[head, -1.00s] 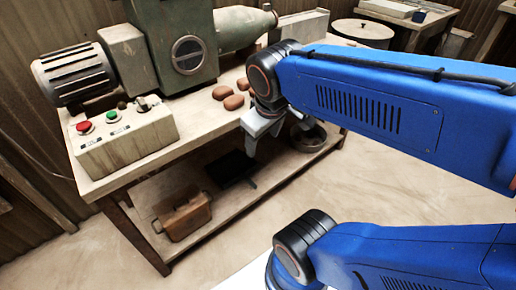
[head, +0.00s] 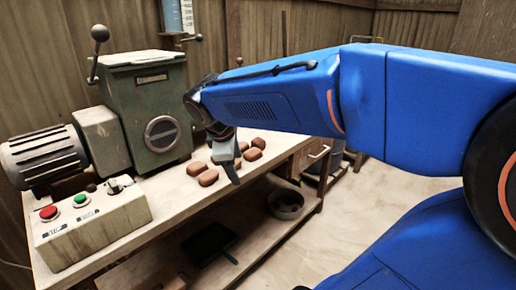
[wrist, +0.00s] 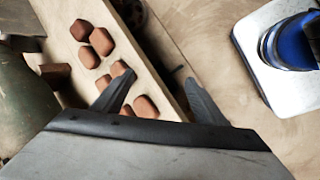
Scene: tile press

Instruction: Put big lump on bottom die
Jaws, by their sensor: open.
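Several reddish-brown clay lumps lie on the bench. In the head view, two lumps (head: 208,178) are left of my gripper (head: 228,165) and others (head: 252,154) are right of it. My gripper points down over the bench among them, open and empty. In the wrist view, one lump (wrist: 146,106) shows between the fingers of my gripper (wrist: 161,78), nearer the left finger. Another lump (wrist: 118,70) is beside the left fingertip, and others (wrist: 101,41) lie beyond. The lumps look similar in size; I cannot tell which is the big one. I cannot make out the bottom die.
A green machine (head: 150,105) with a motor (head: 42,157) stands at the back left of the bench (head: 165,212). A control box (head: 92,222) with red and green buttons sits at the front left. A round pan (head: 286,205) is on the lower shelf.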

